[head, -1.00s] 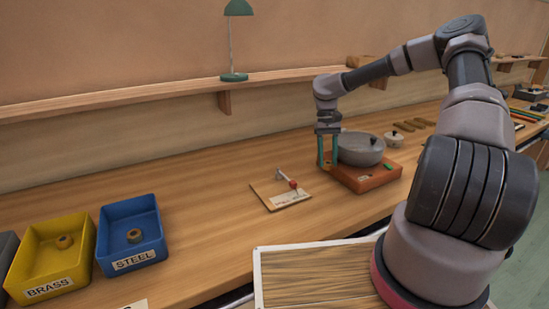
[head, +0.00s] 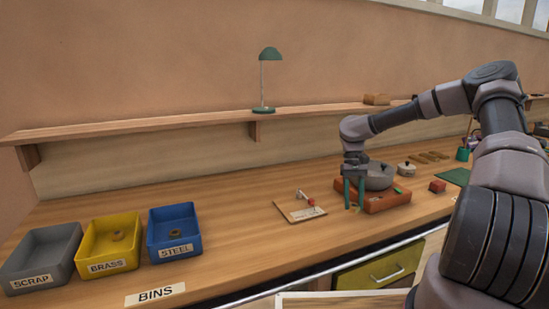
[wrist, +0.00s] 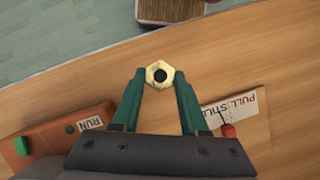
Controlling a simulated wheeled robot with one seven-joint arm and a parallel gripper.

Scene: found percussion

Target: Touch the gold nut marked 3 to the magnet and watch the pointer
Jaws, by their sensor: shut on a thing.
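My gripper (head: 354,206) is shut on a gold hex nut (wrist: 150,73) with a dark hole, held between the green fingertips in the wrist view. No number is readable on it. In the head view the gripper hangs at the left of an orange machine base (head: 390,199), and the nut is too small to make out clearly. The pointer board (head: 292,213), with a small post and a red part, lies on the bench to the gripper's left. I cannot tell which part is the magnet.
Grey SCRAP (head: 22,270), yellow BRASS (head: 92,253) and blue STEEL (head: 160,240) bins stand at left; the last two each hold a nut. Bench between the bins and pointer board is clear. A lamp (head: 264,85) stands on the shelf.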

